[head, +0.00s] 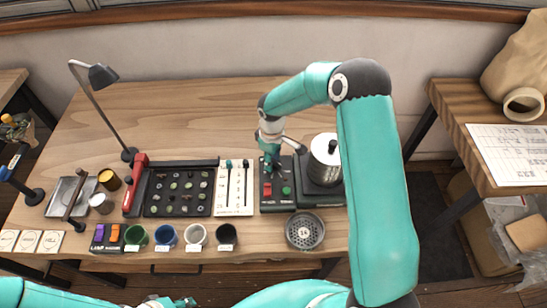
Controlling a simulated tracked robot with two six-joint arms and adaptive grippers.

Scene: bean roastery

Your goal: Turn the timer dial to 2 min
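A dark control box (277,203) stands right of the middle of the wooden bench, with a red button (267,190) and a green button (286,190) on its face. My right gripper (273,169) points down over the back part of this box. Its dark fingers are too small to tell open from shut. The timer dial is not clearly visible; the gripper covers the back of the box, and I cannot tell whether it touches anything there. My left gripper (178,303) is low at the bottom edge, away from the box, and its fingers are unclear.
A metal cylinder (325,160) on a dark base stands right of the box. A slider panel (235,188) and a bean tray (180,190) lie to the left. A round grate (305,231) and several cups line the front. The back of the bench (190,110) is clear.

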